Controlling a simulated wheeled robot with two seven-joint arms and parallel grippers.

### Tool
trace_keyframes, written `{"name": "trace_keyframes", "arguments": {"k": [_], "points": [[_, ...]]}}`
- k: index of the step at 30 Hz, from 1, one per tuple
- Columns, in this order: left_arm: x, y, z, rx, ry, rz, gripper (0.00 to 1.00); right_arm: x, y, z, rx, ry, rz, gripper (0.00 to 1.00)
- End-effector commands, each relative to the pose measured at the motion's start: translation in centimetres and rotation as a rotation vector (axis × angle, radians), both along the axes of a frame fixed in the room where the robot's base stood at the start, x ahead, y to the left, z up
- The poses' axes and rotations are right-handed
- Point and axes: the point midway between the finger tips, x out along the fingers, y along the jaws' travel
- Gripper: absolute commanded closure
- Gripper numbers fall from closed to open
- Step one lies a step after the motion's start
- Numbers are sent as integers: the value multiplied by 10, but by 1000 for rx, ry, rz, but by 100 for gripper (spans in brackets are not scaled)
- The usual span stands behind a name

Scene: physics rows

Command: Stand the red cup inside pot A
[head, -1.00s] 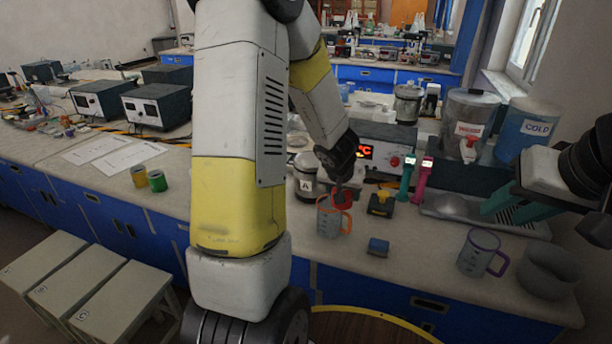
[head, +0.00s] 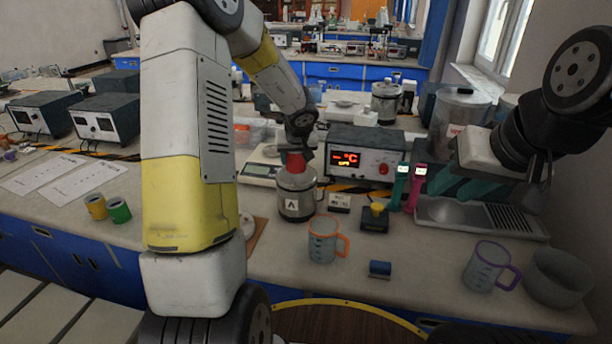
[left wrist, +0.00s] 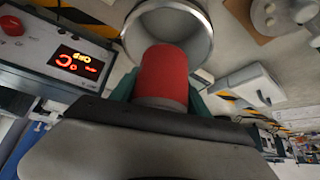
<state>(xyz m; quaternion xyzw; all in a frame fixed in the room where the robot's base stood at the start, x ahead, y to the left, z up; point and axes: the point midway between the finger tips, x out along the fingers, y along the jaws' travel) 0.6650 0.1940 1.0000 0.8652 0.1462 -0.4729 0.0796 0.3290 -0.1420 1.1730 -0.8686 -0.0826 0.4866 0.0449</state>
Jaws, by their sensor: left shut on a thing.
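The red cup (head: 295,161) is held by my left gripper (head: 300,152), whose teal fingers are closed on its sides in the left wrist view. The cup (left wrist: 165,75) is at the mouth of pot A, partly over the opening; I cannot tell whether its lower end is below the rim. Pot A (head: 297,203) is a grey metal pot with an "A" label, standing open on the bench. Its round rim and interior (left wrist: 150,22) show beyond the cup. My right gripper (head: 478,188) hangs at the right, away from both; its finger gap is unclear.
A heater box with red display (head: 352,158) stands behind pot A. A purple-handled mug (head: 484,268) and grey bowl (head: 556,277) stand at right.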

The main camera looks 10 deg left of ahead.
Motion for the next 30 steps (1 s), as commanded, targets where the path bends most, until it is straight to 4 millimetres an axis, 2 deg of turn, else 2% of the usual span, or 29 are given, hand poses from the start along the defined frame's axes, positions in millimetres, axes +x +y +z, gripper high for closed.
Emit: {"name": "trace_keyframes", "arguments": {"k": [1,3,8,15,30], "points": [[-1,-1,-12,2,5,-4,93,0,0,0,0,0,0,64],[0,-2,-23,2,3,-6,93,0,0,0,0,0,0,64],[0,-1,-38,0,1,-3,93,0,0,0,0,0,0,64],[-4,-1,-75,-6,13,0,93,0,0,0,0,0,0,64],[0,-1,-81,-2,0,-1,93,0,0,0,0,0,0,64]]}}
